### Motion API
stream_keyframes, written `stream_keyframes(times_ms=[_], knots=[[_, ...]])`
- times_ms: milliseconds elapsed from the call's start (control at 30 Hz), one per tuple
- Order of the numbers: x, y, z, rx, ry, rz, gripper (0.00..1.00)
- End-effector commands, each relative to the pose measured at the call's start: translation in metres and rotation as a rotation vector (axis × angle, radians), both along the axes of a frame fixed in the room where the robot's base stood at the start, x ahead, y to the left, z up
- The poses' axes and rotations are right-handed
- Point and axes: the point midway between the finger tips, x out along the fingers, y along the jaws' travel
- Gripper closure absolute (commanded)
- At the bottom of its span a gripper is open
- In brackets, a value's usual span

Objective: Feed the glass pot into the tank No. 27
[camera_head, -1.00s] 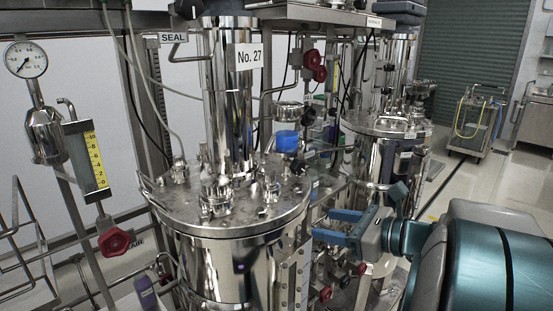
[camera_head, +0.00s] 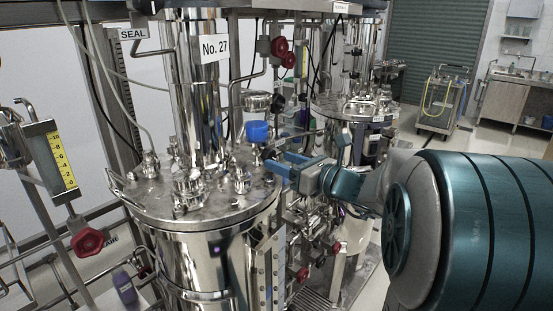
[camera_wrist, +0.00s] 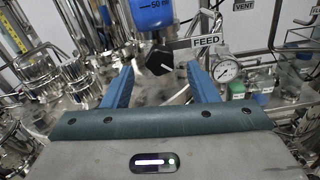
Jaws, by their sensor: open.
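Tank No. 27 (camera_head: 215,215) is a shiny steel vessel with a flat lid and a column labelled "No. 27". A blue-filled pot (camera_head: 257,131), apparently the glass pot, stands above the lid's right side. In the wrist view its lower part (camera_wrist: 152,14) shows a "50" mark; its top is cut off. Below it is a black angular knob (camera_wrist: 160,64) with a white pointer line, beside the label "FEED" (camera_wrist: 206,42). My gripper (camera_head: 278,161) is open at the lid's right edge. In the wrist view its blue fingers (camera_wrist: 160,66) flank the knob; contact cannot be told.
Steel fittings crowd the lid, and pipes and red valve knobs (camera_head: 88,241) surround the tank. A second steel tank (camera_head: 345,110) stands behind. A pressure gauge (camera_wrist: 228,71) is right of the fingers. Open floor lies at the back right near a trolley (camera_head: 442,98).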

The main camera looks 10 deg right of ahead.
Motion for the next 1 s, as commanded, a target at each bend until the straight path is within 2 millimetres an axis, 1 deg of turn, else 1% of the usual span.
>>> stream_keyframes(times_ms=[33,100,200,533,567,600,667,700,1000], knots=[[0.006,0.004,0.000,0.001,-0.001,0.003,0.47],[0.013,0.009,0.000,0.001,-0.002,0.001,0.47],[0.018,0.013,0.000,0.001,-0.001,0.000,0.47],[0.021,0.015,0.000,-0.002,-0.001,-0.001,0.47],[0.021,0.015,0.000,-0.002,-0.001,-0.001,0.52],[0.021,0.015,0.000,-0.002,-0.001,0.000,0.64],[0.021,0.015,0.000,-0.002,-0.001,0.000,0.80],[0.021,0.015,0.000,-0.002,-0.001,0.000,0.91],[0.021,0.015,-0.001,-0.020,-0.015,0.000,0.92]])
